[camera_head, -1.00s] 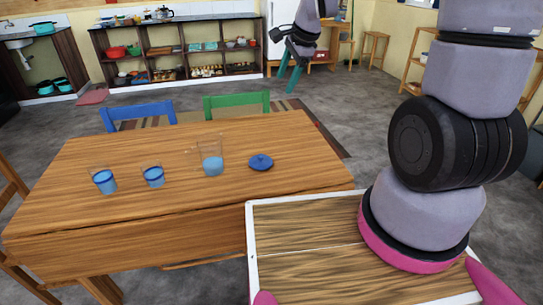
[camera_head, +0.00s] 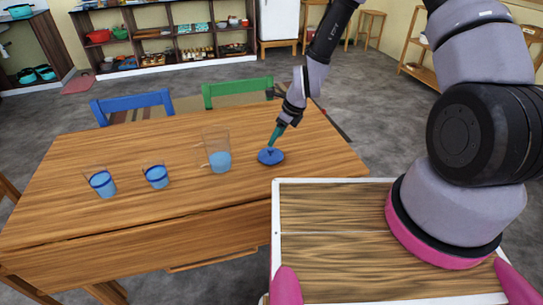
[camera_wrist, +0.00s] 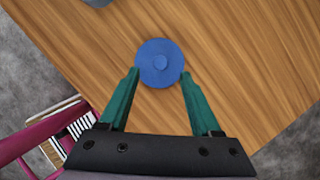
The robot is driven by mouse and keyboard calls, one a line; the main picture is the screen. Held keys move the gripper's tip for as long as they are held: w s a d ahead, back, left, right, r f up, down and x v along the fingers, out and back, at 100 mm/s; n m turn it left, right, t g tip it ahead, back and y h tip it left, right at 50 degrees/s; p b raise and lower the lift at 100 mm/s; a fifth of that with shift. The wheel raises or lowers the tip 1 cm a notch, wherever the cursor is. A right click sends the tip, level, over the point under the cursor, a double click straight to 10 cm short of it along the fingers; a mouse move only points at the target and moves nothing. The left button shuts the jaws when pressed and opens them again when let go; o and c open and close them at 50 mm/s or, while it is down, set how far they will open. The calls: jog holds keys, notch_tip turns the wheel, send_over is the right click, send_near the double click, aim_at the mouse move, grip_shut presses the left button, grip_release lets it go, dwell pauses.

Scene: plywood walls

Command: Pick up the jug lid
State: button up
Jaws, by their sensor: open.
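The blue round jug lid (camera_head: 271,157) lies on the wooden table, right of the clear jug (camera_head: 218,160), which holds blue liquid. My gripper (camera_head: 275,143) is low over the lid, pointing down. The fingers are spread wide with nothing held. The head view does not show clearly whether the fingers touch the lid.
Two glasses with blue liquid, one at the far left (camera_head: 102,185) and one nearer the jug (camera_head: 156,176), stand on the table (camera_head: 190,205). A blue chair (camera_head: 133,104) and a green chair (camera_head: 238,90) stand behind it. The table's right end beyond the lid is clear.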

aim_at(271, 149)
jog(key=shift+x, duration=3.1)
jog(key=shift+s+d, duration=0.1)
jog(key=shift+d, duration=0.05)
grip_shut()
